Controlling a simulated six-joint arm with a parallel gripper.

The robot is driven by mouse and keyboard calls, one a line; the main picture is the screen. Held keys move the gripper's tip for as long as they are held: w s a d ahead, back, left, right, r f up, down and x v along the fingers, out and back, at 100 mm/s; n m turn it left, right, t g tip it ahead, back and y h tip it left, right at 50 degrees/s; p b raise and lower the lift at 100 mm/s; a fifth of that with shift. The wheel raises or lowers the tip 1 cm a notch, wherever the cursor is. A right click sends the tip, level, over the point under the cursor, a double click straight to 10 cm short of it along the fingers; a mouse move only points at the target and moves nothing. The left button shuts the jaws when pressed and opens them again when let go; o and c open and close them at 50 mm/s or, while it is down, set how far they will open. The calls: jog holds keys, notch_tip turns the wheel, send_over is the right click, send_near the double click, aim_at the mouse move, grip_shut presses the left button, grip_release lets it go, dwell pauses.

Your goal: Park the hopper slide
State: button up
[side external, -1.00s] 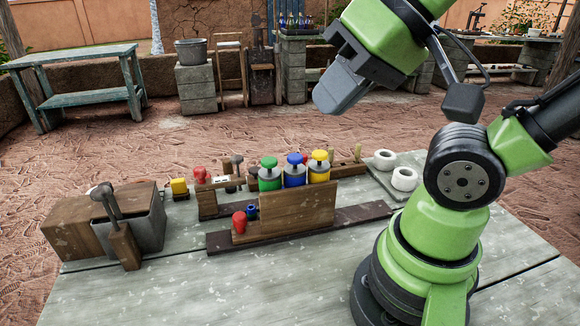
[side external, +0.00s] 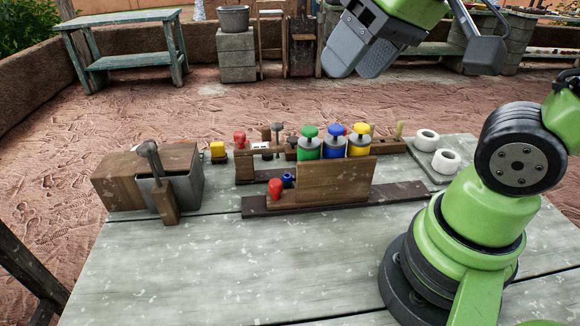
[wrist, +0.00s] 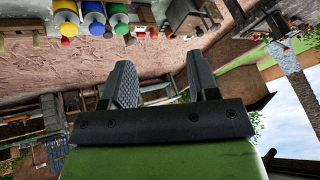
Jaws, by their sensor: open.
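The hopper slide (side external: 335,180) is a wooden carriage in the middle of the table. My gripper (side external: 353,68) is open and empty, high above and behind the slide. The wrist view shows its two fingers (wrist: 160,78) apart with nothing between. The yellow, blue and green hoppers (wrist: 93,14) appear there at the top edge.
A wooden block with a metal box (side external: 185,190) and upright lever (side external: 150,155) stands at the left. Two white rings (side external: 445,161) lie on a slab at the right. The table front (side external: 260,265) is clear.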

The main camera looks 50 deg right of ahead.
jog(key=w+f+n+g, duration=0.35)
jog(key=w+f, duration=0.35)
jog(key=w, duration=0.3)
jog(key=n+g+h, duration=0.2)
jog(key=n, duration=0.1)
send_near(275, 182)
jog(key=f, duration=0.9)
jog(key=shift+w+d+f, duration=0.15)
jog(key=shift+d+f, duration=0.05)
jog(key=shift+f, duration=0.15)
jog(key=shift+c, duration=0.5)
grip_shut()
jog(key=s+d, duration=0.9)
jog(key=shift+s+d, duration=0.2)
jog(key=shift+d, duration=0.05)
